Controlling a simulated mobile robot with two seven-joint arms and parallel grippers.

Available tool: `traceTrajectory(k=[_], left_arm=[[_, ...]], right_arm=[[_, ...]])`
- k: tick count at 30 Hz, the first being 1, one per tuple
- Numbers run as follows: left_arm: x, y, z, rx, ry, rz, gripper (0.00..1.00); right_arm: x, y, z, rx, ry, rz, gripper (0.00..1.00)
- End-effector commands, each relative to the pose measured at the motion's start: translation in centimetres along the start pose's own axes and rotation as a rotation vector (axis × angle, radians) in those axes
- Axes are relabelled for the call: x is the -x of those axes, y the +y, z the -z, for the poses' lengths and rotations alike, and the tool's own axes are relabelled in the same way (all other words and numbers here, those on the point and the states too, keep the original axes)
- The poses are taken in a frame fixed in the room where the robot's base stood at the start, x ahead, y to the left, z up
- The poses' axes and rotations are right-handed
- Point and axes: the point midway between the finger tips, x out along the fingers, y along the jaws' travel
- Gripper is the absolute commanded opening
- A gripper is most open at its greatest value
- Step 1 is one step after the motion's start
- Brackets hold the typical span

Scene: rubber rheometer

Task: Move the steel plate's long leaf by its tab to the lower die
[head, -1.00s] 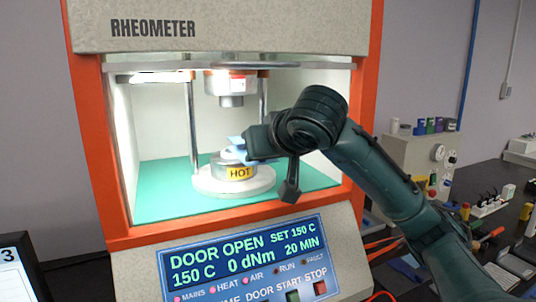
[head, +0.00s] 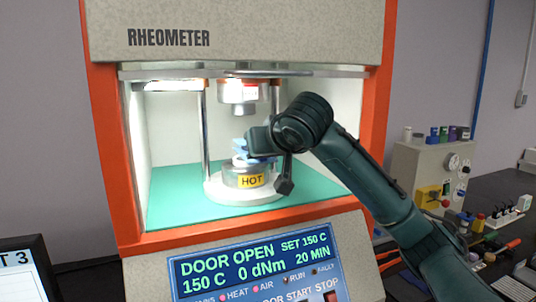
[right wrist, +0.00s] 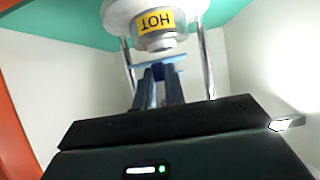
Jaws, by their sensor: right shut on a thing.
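The lower die (head: 246,176) is a round steel block with a yellow HOT label, on a pale round base inside the open rheometer chamber. A light blue sheet, seemingly the leaf (head: 240,145), is partly visible above the die beside my right gripper (head: 256,142). In the right wrist view, which shows the die (right wrist: 154,42) upside down, my right gripper (right wrist: 160,72) is shut on the blue leaf (right wrist: 172,59). The leaf lies close to the die's top face; I cannot tell whether they touch. The steel plate is not identifiable. My left gripper is out of view.
The upper die (head: 238,92) hangs above the lower one. Metal columns (head: 206,125) stand at the chamber's sides. The orange door frame (head: 372,120) bounds the opening. A control panel (head: 262,262) reads DOOR OPEN. A cluttered bench is at right.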

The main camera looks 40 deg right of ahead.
Motion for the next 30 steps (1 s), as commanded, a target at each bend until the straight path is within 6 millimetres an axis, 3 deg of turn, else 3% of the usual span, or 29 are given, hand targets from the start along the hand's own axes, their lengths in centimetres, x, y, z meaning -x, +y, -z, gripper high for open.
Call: traceTrajectory(k=[20, 30], left_arm=[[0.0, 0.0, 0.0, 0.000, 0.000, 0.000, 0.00], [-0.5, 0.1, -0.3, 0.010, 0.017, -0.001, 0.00]], right_arm=[[-3.6, -0.1, 2.0, -0.001, 0.001, 0.000, 0.00], [-4.5, 0.0, 0.0, 0.000, 0.001, 0.000, 0.00]])
